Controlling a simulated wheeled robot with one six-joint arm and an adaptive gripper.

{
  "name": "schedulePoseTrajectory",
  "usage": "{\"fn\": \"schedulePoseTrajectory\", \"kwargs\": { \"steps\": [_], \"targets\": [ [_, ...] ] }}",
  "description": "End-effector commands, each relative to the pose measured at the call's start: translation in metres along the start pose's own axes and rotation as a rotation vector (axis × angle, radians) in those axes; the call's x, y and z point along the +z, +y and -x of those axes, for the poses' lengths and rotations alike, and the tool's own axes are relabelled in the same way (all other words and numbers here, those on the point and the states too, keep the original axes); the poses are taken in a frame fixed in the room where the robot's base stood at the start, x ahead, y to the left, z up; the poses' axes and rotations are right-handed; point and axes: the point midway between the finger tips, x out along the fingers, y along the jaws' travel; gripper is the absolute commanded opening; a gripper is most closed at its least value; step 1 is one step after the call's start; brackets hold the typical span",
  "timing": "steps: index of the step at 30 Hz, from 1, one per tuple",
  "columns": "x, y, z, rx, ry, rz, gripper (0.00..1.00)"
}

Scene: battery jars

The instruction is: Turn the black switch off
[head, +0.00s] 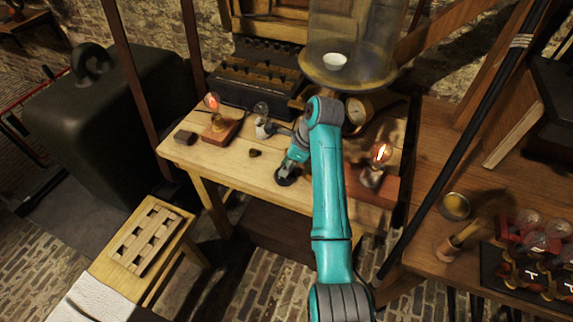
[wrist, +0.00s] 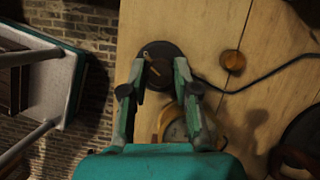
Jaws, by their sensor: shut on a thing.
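The black switch (head: 286,177) is a round disc near the front edge of the light wooden table (head: 235,163). In the wrist view the switch (wrist: 152,50) shows a raised piece at its middle, and a black wire runs off to the right. My gripper (head: 292,163) points down over the switch. In the wrist view my gripper (wrist: 160,70) has one finger on each side of the switch's middle and is shut on it. The fingers and the shadow partly hide the contact, and the switch's setting cannot be read.
A lit bulb (head: 212,103) stands left, an unlit bulb (head: 262,110) in the middle, and another lit bulb (head: 381,154) at right. A small brown knob (head: 255,153) lies left of the switch. A large glass jar (head: 348,75) stands behind my arm. A stool (head: 147,240) stands front left.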

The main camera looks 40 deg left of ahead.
Motion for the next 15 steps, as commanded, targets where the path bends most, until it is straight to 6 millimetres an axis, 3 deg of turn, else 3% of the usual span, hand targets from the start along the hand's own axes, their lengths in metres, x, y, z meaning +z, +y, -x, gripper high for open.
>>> {"fn": "schedulePoseTrajectory", "kwargs": {
  "steps": [15],
  "targets": [
    [0.0012,-0.0029,0.0005,0.187,0.0,0.447,0.0]
  ]
}}
